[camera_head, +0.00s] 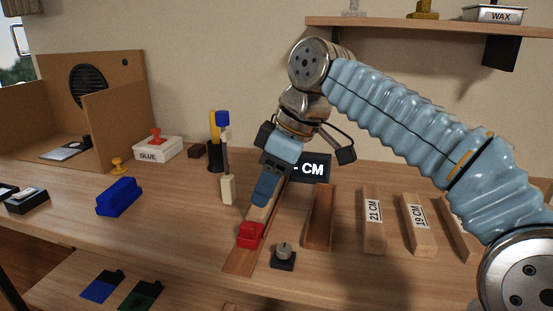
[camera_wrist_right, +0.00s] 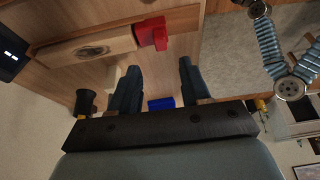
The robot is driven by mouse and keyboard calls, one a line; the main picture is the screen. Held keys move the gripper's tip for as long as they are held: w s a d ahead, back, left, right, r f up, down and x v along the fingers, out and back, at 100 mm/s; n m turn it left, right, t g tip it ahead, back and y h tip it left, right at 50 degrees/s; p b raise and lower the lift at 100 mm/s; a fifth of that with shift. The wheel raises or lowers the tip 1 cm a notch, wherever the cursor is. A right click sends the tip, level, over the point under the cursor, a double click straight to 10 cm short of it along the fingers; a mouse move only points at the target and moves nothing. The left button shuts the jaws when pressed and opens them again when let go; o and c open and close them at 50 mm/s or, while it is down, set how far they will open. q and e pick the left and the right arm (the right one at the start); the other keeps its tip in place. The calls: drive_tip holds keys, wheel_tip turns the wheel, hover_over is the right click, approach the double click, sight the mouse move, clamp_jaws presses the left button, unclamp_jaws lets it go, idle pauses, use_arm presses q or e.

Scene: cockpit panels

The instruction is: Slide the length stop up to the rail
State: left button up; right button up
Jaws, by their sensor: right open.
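The red block (camera_head: 250,235), which looks like the length stop, sits at the near end of a wooden strip in a shallow brown channel (camera_head: 240,262). It also shows in the wrist view (camera_wrist_right: 155,33), touching or very close to the end of a pale wooden piece (camera_wrist_right: 95,47). A dark display reading "- CM" (camera_head: 312,168) stands at the far end. My right gripper (camera_head: 262,192) is above the strip, behind the red block and apart from it. In the wrist view its two fingers (camera_wrist_right: 157,85) are spread with nothing between them. I cannot tell which part is the rail. My left gripper is out of view.
A dark knob on a base (camera_head: 284,255) is just right of the red block. Wooden pieces labelled 21 CM (camera_head: 373,220) and 19 CM (camera_head: 418,225) lie farther right. A blue block (camera_head: 119,196), glue box (camera_head: 157,150) and upright brush (camera_head: 227,180) stand left.

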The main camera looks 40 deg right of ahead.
drive_tip(key=shift+v, duration=2.4)
drive_tip(key=shift+w, duration=0.1)
